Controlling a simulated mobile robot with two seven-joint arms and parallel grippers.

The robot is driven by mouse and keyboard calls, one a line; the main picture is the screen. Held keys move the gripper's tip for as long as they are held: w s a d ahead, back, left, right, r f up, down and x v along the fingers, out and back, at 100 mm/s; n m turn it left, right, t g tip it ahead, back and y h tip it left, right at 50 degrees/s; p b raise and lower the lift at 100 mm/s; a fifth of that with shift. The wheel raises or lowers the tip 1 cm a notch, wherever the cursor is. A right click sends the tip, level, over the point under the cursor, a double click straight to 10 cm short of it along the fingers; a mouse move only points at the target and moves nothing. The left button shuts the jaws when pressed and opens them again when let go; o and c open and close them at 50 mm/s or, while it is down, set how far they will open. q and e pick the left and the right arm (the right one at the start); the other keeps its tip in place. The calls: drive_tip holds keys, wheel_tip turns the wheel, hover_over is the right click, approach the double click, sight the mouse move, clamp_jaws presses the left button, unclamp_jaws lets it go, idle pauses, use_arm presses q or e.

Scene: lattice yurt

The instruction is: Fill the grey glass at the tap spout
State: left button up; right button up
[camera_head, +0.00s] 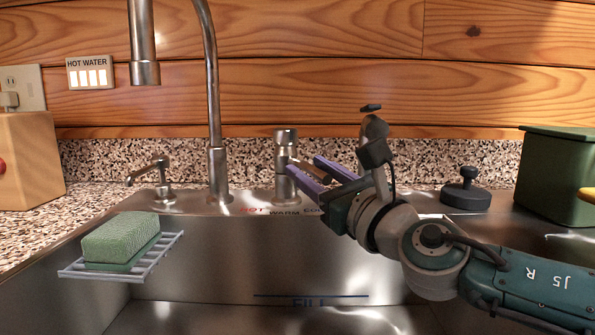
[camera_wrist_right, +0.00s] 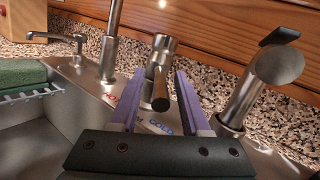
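The metal tap has a tall curved neck, and its spout (camera_head: 144,72) hangs at the upper left over the sink. No water stream shows below it. The tap's mixer handle (camera_head: 285,160) stands behind the sink, above HOT, WARM and COLD marks. My right gripper (camera_head: 306,174) is at this handle, with its purple fingers apart. In the right wrist view the handle's lever (camera_wrist_right: 160,92) lies between the open fingers (camera_wrist_right: 158,90), with a visible gap on each side. I see no grey glass. My left gripper is out of view.
A green sponge (camera_head: 120,240) lies on a wire rack (camera_head: 158,262) at the sink's left. A soap pump (camera_head: 163,184) stands behind. A slanted metal cylinder (camera_wrist_right: 255,88) rises right of my fingers. A black stopper (camera_head: 466,190) and green box (camera_head: 556,175) are right.

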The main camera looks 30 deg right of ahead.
drive_tip(key=shift+r, duration=0.1)
idle(0.3)
use_arm(q)
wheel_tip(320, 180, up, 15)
drive_tip(key=p, duration=1.5)
use_arm(e)
wheel_tip(320, 180, up, 20)
